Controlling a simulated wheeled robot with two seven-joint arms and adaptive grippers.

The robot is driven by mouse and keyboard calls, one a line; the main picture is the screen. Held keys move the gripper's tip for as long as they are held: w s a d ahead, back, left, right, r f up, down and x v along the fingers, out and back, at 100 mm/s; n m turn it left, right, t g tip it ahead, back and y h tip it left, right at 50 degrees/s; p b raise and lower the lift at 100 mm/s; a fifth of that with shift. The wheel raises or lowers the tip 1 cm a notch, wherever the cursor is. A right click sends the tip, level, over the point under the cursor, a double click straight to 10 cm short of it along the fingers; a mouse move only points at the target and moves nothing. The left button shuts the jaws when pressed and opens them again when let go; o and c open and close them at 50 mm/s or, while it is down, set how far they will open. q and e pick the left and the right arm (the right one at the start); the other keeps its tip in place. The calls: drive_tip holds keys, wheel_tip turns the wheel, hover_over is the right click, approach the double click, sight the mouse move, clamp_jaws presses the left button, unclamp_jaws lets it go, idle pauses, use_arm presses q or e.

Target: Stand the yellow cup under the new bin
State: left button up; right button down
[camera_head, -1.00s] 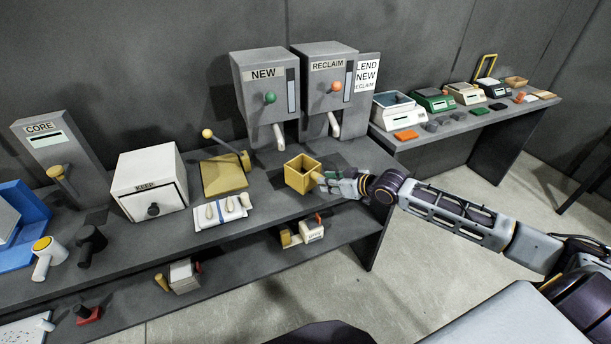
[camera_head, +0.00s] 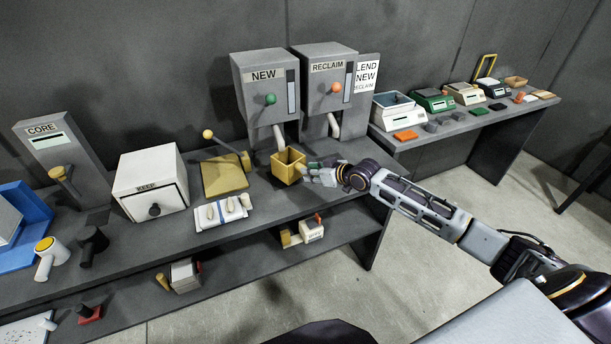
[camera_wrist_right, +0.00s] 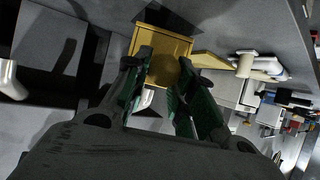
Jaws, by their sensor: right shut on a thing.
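The yellow cup (camera_head: 287,167) is square and open-topped and looks upright. It is just in front of the chute of the grey bin labelled NEW (camera_head: 263,98), which has a green knob. My right gripper (camera_head: 309,174) is shut on the cup's near right side. In the right wrist view the cup (camera_wrist_right: 163,52) sits between the green fingertips of the gripper (camera_wrist_right: 160,85). Whether the cup touches the bench top is hard to tell. The cup hides part of the NEW chute's lower end. My left gripper is not in view.
The bin labelled RECLAIM (camera_head: 328,88), with an orange knob, stands right of NEW, its chute close behind my right gripper. A yellow plate with a lever (camera_head: 224,176) lies left of the cup. A white cloth with several scoops (camera_head: 221,211) lies in front. Scales stand farther right.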

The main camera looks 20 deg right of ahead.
drive_tip(key=shift+w+a, duration=0.35)
drive_tip(key=shift+w, duration=0.4)
drive_tip(key=shift+w+a, duration=0.35)
drive_tip(key=shift+w, duration=0.4)
drive_tip(key=shift+f+p, duration=0.55)
drive_tip(key=shift+f, duration=1.2)
drive_tip(key=c, duration=1.2)
unclamp_jaws()
drive_tip(key=shift+f, duration=0.1)
drive_tip(key=shift+s, duration=0.15)
